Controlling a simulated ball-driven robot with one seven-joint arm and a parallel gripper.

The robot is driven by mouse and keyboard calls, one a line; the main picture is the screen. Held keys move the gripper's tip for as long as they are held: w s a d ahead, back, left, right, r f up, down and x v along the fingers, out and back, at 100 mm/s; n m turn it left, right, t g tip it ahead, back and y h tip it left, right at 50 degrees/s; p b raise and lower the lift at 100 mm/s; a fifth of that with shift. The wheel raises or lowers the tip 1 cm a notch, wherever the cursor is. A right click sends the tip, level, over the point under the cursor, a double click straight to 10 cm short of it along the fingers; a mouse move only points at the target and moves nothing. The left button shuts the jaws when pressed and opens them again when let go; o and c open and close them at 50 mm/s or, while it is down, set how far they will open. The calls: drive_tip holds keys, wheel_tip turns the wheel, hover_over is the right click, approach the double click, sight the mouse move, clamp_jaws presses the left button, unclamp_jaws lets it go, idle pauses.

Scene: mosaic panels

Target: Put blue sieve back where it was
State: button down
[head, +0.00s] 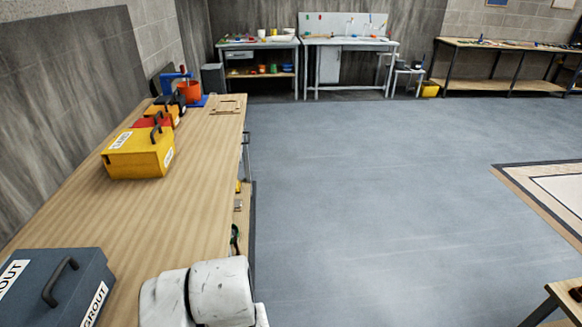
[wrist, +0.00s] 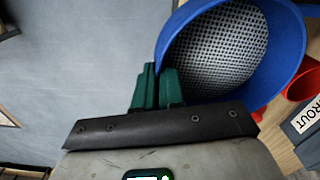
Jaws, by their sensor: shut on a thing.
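The blue sieve (wrist: 275,85), a blue round rim with a grey perforated mesh, fills the upper right of the wrist view. My gripper (wrist: 158,76), with dark green fingers, is shut on the near left edge of the sieve's rim. The sieve is tilted, with its mesh facing the camera, and its upper edge is cut off by the frame. In the head view my white arm links show at the bottom, and neither the gripper nor the sieve can be made out.
A long wooden bench (head: 110,215) runs along the left, with a dark grout box (head: 55,285) near and a yellow box (head: 140,155) further. Red objects (wrist: 303,80) lie behind the sieve. The grey floor (head: 370,190) is open.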

drive_tip(key=w+d+f+m+b, duration=0.1)
drive_tip(key=d+f, duration=0.7)
drive_tip(key=d, duration=0.6)
drive_tip(key=w+d+f+m+b, duration=0.2)
drive_tip(key=d+f, duration=0.7)
drive_tip(key=d, duration=0.5)
drive_tip(key=shift+m+b, duration=0.3)
drive_tip(key=shift+d, duration=0.2)
